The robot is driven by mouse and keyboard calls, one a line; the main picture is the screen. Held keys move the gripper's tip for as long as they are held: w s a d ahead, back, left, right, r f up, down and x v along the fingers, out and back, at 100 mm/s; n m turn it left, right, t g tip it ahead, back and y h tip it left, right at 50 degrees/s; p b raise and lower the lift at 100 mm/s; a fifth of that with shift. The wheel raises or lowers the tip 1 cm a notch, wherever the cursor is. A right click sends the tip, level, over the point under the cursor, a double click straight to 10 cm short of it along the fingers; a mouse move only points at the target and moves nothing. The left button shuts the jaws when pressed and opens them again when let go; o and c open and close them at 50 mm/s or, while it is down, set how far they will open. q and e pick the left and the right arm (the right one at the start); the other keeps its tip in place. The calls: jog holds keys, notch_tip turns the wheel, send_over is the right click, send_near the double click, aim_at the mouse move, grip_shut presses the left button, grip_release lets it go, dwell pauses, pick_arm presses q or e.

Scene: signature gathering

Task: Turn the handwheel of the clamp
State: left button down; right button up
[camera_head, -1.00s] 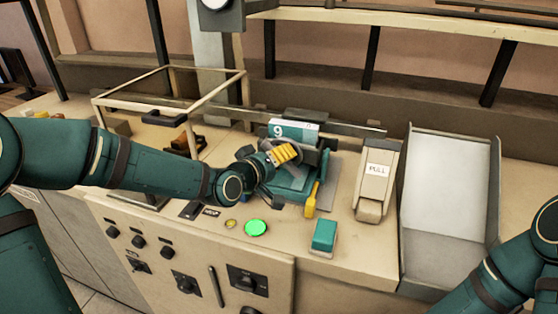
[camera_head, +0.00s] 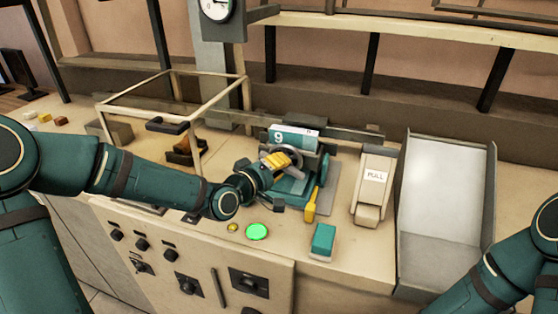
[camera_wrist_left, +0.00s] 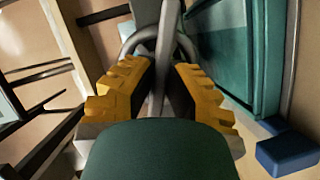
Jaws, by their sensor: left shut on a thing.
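The clamp (camera_head: 293,189) is a teal device on the bench in the middle of the head view. Its grey handwheel (camera_head: 299,159) shows partly behind my left gripper (camera_head: 275,160). The yellow finger pads of my left gripper are shut on the handwheel. In the left wrist view, the grey rim and spoke of the handwheel (camera_wrist_left: 161,62) pass between the pads of my left gripper (camera_wrist_left: 160,95). Part of the wheel is hidden by the fingers. A teal and white block marked 9 (camera_head: 293,138) sits just behind the wheel. My right gripper is outside the frames; only its arm shows at lower right.
A yellow lever (camera_head: 311,205) stands at the clamp's right front. A green button (camera_head: 257,231) and a teal block (camera_head: 323,240) lie in front. A PULL dispenser (camera_head: 373,185) and grey tray (camera_head: 440,265) are to the right. A framed box (camera_head: 103,108) stands at left.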

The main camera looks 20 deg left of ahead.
pick_arm(q)
jog(key=n+p, duration=0.1)
jog(key=n, duration=0.1)
jog(key=shift+n+t+h, duration=0.3)
jog(key=shift+t, duration=0.1)
jog(key=n+t, duration=0.1)
jog(key=n, duration=0.1)
jog(key=shift+f+n+p, duration=0.1)
jog(key=shift+n+p, duration=0.2)
jog(key=shift+p, duration=0.1)
jog(key=n+t, duration=0.1)
jog(key=n, duration=0.1)
jog(key=shift+f+n+h, duration=0.1)
jog(key=shift+n+h, duration=0.2)
jog(key=shift+n+t+y+b, duration=0.5)
jog(key=shift+n+t, duration=0.4)
jog(key=shift+n, duration=1.4)
jog(key=c, duration=1)
grip_release()
jog(key=shift+w, duration=0.1)
